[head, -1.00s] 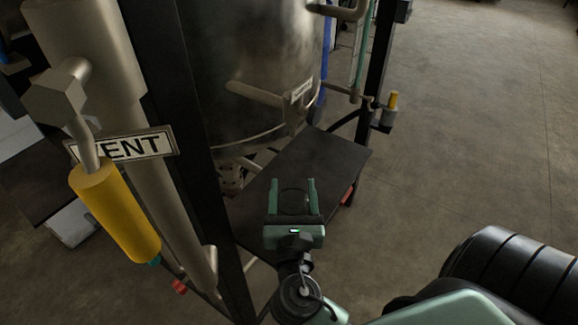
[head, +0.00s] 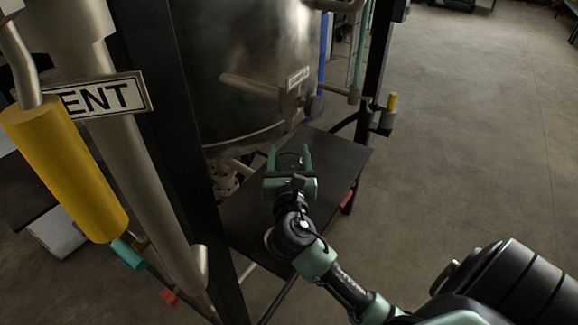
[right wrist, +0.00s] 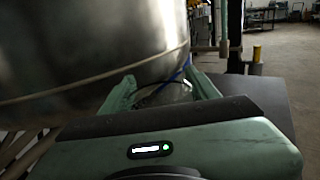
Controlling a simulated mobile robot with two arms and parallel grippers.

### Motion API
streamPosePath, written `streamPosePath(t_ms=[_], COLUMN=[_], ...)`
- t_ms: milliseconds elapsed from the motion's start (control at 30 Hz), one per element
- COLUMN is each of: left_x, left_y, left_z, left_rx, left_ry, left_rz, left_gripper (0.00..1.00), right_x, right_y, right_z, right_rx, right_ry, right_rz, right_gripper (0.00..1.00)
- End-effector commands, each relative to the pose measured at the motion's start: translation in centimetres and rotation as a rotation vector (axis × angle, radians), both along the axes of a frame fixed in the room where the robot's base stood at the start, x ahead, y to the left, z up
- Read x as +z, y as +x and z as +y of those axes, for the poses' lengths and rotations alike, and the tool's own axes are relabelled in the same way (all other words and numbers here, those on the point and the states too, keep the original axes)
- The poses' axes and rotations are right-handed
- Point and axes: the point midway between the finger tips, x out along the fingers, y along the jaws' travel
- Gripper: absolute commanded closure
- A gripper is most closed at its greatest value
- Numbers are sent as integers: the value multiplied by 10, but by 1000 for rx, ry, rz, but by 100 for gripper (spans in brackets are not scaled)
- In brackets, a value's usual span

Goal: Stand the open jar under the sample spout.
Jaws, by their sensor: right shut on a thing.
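My right gripper (head: 290,158) is shut on the clear open jar (head: 289,162), a faint glassy shape between its green fingers. In the right wrist view the jar (right wrist: 168,94) shows partly, its lower part hidden by the gripper body. The gripper is over the dark stand (head: 335,152); I cannot tell whether the jar touches it. A small label (head: 299,77), too small to read, sits on the steel vessel. Fittings below it, probably the sample spout (head: 293,108), are beyond the gripper. My left gripper is not in view.
The steel vessel (head: 245,60) rises behind the stand. A dark post (head: 165,140), a pale pipe (head: 135,165), a VENT sign (head: 105,97) and a yellow cylinder (head: 68,165) crowd the left. A yellow-topped fitting (head: 390,104) is at right. Floor at right is open.

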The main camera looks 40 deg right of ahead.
Motion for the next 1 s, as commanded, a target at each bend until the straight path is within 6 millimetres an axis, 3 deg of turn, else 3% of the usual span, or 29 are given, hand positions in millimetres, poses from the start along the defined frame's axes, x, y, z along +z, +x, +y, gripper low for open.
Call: streamPosePath(t_ms=[33, 433, 467, 500, 533, 867, 1000], left_x=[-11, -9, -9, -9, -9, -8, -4], left_y=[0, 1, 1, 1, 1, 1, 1], left_z=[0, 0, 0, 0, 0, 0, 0], left_rx=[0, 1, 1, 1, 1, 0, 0], left_ry=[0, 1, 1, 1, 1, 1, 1], left_rz=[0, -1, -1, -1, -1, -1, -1], left_gripper=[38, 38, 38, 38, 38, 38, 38], right_x=[-9, -9, -9, -9, -9, -6, -6], right_y=[0, 0, 0, 0, 0, 0, -12], right_z=[0, 0, 0, 0, 0, 0, 8], right_rx=[0, -1, -1, -1, -1, -1, 1], right_ry=[1, 0, 1, 1, 1, 1, 2], right_rz=[-3, 0, 1, 1, 1, -1, 3], right_gripper=[87, 87, 31, 20, 18, 18, 18])
